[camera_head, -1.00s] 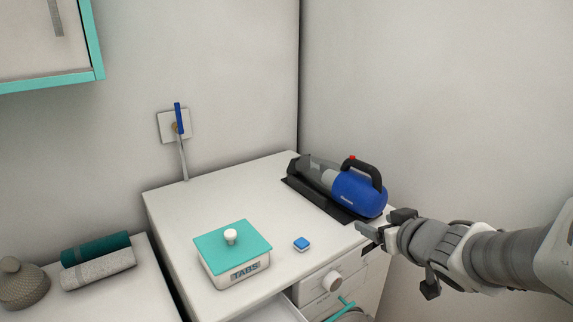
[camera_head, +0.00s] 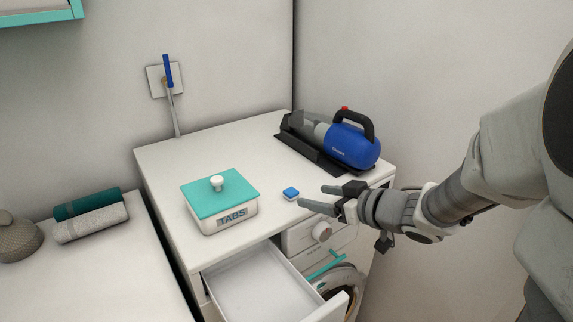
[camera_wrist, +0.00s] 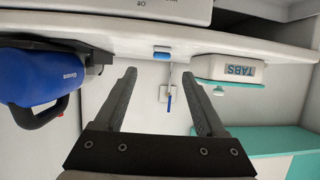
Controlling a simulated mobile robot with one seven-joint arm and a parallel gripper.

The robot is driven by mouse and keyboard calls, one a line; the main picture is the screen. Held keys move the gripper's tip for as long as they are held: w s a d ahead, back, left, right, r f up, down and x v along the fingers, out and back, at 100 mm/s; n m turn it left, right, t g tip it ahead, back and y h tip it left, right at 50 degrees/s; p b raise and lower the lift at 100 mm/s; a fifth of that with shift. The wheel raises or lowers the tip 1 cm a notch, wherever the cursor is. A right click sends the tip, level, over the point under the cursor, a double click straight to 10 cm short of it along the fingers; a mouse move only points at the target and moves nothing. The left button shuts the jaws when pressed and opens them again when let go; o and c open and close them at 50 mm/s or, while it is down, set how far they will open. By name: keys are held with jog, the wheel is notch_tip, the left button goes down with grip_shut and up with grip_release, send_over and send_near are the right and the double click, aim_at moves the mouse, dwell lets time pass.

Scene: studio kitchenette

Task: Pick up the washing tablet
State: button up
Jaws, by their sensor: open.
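The washing tablet (camera_head: 291,194) is a small blue and white block lying on the white counter top, between the tabs box and my gripper. It also shows in the wrist view (camera_wrist: 161,54), ahead of and between the fingers, in a picture that is upside down. My gripper (camera_head: 318,197) is open and empty, just right of the tablet near the counter's front edge. Its two fingers point left toward the tablet and do not touch it. In the wrist view the open fingers (camera_wrist: 162,92) stand wide apart.
The white tabs box (camera_head: 226,221) with a teal lid stands left of the tablet. A blue handheld vacuum (camera_head: 349,147) lies in a black tray behind my gripper. An open, empty-looking drawer (camera_head: 258,283) juts out below the counter front. A knob (camera_head: 321,232) is below my gripper.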

aim_at(295, 201)
jog(key=b+x, duration=0.1)
jog(key=x, duration=0.7)
jog(key=shift+a+b, duration=0.15)
jog(key=shift+b, duration=0.2)
jog(key=shift+r, duration=0.1)
grip_shut()
